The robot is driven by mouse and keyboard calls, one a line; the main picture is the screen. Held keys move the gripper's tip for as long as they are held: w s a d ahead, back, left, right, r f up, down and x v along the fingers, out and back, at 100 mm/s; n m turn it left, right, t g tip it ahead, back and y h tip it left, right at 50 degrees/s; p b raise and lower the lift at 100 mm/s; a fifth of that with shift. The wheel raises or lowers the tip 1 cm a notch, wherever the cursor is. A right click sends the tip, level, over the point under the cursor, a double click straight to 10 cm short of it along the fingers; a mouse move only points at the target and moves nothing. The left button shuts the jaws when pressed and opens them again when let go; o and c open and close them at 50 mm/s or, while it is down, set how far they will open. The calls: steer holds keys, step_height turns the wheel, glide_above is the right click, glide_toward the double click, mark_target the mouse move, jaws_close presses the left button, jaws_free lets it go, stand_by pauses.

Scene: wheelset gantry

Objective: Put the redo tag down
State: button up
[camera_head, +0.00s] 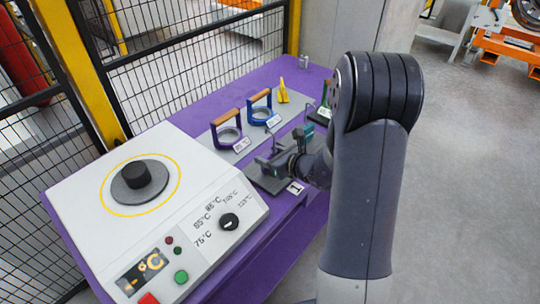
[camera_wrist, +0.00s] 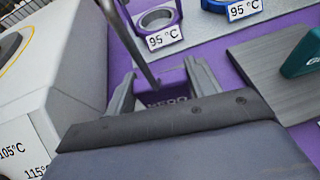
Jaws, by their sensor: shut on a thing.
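The redo tag (camera_wrist: 166,97) is a dark purple block with dark lettering, partly hidden by the gripper body in the wrist view. My gripper (camera_wrist: 163,85) is shut on it, with one grey finger on each side. A thin metal rod (camera_wrist: 136,45) rises just beyond the tag; I cannot tell whether it belongs to it. In the head view my gripper (camera_head: 270,166) is low over the front of the purple table (camera_head: 205,104), right of the white heater. The tag cannot be made out clearly there.
The white heater (camera_head: 185,235) with a dial stands close on the left. Two ring tools with handles, one brown-purple (camera_head: 228,131) and one blue (camera_head: 261,108), stand behind the gripper with 95 °C labels. A yellow piece (camera_head: 283,93) stands farther back. A dark green block (camera_wrist: 302,54) sits on a grey plate (camera_wrist: 270,70).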

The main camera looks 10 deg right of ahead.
steer(key=shift+f, duration=0.15)
steer(key=o, duration=1)
steer(key=shift+o, duration=0.2)
steer(key=shift+r, duration=0.2)
steer(key=v, duration=1.2)
steer(key=shift+f, duration=0.1)
steer(key=x, duration=1.2)
steer(key=shift+w+f+b, duration=0.1)
steer(key=shift+f+b, duration=0.2)
steer(key=shift+r+p, duration=0.5)
steer(key=shift+p, duration=0.05)
steer(key=shift+r, duration=0.55)
